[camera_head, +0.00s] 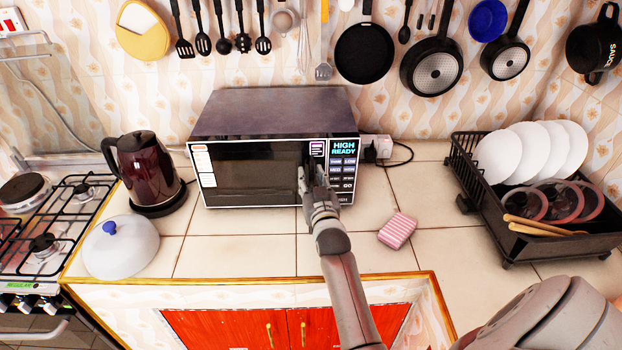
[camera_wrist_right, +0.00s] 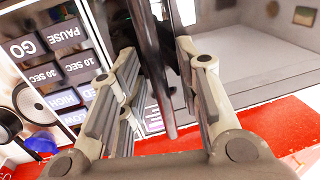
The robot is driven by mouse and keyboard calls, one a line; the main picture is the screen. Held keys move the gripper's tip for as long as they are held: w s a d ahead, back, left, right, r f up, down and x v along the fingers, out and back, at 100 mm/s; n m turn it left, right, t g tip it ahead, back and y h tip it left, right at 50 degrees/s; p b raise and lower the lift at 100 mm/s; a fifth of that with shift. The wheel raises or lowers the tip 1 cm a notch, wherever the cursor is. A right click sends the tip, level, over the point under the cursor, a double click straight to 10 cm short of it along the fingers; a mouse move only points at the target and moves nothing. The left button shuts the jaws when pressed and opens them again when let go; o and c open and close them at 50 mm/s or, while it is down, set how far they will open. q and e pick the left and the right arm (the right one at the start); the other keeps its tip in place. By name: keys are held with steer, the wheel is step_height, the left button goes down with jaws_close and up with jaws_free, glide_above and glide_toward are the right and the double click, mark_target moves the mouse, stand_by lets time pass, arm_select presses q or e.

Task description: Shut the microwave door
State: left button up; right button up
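The microwave (camera_head: 270,115) stands on the counter against the wall, with a dark top and a button panel at its right. Its door (camera_head: 245,178) looks flush with the front or nearly so; a small gap cannot be ruled out. My right gripper (camera_head: 314,178) is at the right edge of the door, by the button panel, and partly hides the handle. In the right wrist view, the dark handle bar (camera_wrist_right: 154,75) runs between the two fingers of my right gripper (camera_wrist_right: 157,58), which stand apart on either side of it. My left gripper is out of view.
A dark red kettle (camera_head: 148,170) and a white lid (camera_head: 120,248) stand left of the microwave. A pink sponge (camera_head: 397,230) and a dish rack (camera_head: 497,225) with plates are to the right. Pans (camera_head: 364,53) and utensils hang above. The counter directly before the microwave is mostly clear.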

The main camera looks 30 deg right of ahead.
mark_target(309, 140)
steer(key=shift+r, duration=0.1)
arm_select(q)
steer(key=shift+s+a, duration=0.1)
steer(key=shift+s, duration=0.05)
arm_select(e)
step_height(309, 140, up, 10)
steer(key=shift+f, duration=0.1)
stand_by(0.4)
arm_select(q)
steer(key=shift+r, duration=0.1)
arm_select(e)
steer(key=shift+s, duration=0.15)
